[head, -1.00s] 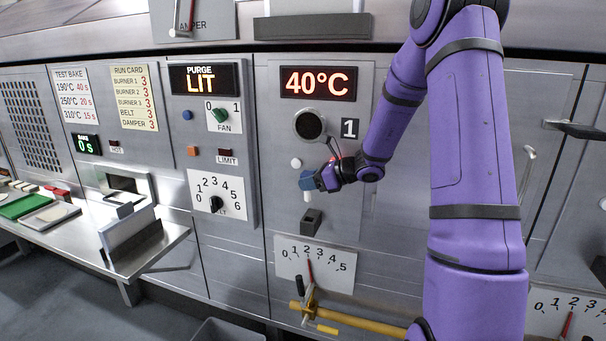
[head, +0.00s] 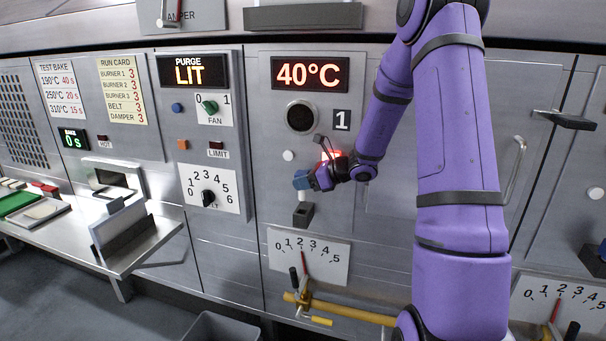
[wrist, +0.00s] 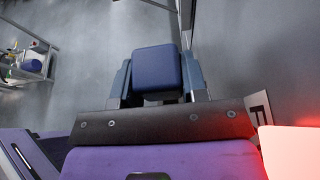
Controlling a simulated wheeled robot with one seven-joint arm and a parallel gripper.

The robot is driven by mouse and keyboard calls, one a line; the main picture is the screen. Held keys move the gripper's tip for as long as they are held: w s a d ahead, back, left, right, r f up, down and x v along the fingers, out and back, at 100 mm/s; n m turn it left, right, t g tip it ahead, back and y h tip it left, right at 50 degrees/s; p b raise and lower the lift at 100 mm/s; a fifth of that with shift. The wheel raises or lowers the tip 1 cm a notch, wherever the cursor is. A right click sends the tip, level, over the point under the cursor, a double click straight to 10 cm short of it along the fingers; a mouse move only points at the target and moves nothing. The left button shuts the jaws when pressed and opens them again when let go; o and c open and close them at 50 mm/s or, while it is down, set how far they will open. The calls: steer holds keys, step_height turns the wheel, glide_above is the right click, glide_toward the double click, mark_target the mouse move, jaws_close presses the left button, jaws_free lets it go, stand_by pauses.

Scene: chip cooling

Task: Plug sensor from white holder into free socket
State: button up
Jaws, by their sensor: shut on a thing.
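The sensor (head: 302,180) is a blue block with a pale lower part, held upright in front of the panel marked 1. It also shows in the wrist view (wrist: 157,72) as a blue block between the two fingers. My gripper (head: 312,179) is shut on it. A dark socket (head: 303,214) sticks out of the panel right below the sensor and looks empty. The sensor's lower end is close above the socket; I cannot tell whether they touch. I cannot make out the white holder for certain.
A white button (head: 288,156) and a dark round port (head: 300,117) are above the gripper. A dial plate (head: 309,258) and a yellow pipe (head: 350,311) are below. Another blue block (head: 603,247) sits in a dark socket at the right edge. A metal shelf (head: 155,240) juts out at left.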

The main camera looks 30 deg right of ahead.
mark_target(304, 200)
steer(key=shift+f, duration=1.35)
steer(key=shift+f, duration=2.5)
stand_by(0.6)
steer(key=o, duration=1)
steer(key=shift+o, duration=0.2)
steer(key=shift+v, duration=3.75)
